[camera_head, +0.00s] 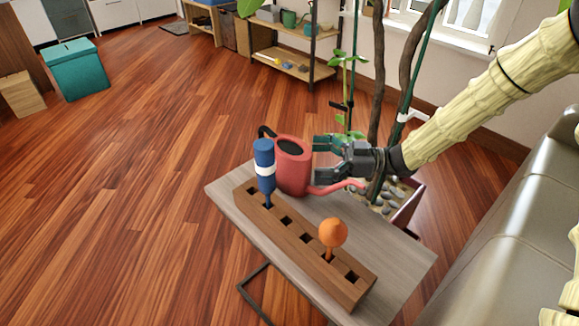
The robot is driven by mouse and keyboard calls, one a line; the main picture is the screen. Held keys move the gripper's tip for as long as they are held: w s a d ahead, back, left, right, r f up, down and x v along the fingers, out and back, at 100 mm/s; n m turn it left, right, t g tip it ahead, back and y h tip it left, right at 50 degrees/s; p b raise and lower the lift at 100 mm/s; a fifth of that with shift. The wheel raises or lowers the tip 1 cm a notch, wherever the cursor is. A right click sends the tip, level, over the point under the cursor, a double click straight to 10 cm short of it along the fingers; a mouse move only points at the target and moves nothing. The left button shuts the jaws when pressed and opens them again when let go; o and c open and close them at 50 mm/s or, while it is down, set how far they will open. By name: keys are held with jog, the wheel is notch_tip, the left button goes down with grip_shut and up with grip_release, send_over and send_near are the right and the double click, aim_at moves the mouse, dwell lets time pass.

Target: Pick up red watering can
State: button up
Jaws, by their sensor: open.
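The red watering can (293,168) stands upright on a small grey wooden table (372,241), near its far end. Its dark handle shows at the upper left, and its red spout points right, passing below my gripper. My gripper (322,159) is open, just to the right of the can's body, with its fingers pointing left towards it. I cannot tell whether a fingertip touches the can.
A wooden block (292,239) with square holes holds a blue-handled tool (265,166) and an orange-topped tool (333,235), in front of the can. A planter with stones (398,200) and a grey sofa (520,190) stand to the right. Open floor lies left.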

aim_at(296, 156)
jog(key=shift+w+a+b, duration=0.1)
jog(key=shift+a+b, duration=0.35)
jog(key=shift+a, duration=2.25)
jog(key=shift+r, duration=0.1)
jog(key=c, duration=1.1)
jog(key=shift+r, duration=0.25)
jog(key=shift+c, duration=1)
notch_tip(296, 156, up, 10)
jog(key=shift+f+p, duration=0.25)
jog(key=shift+p, duration=0.7)
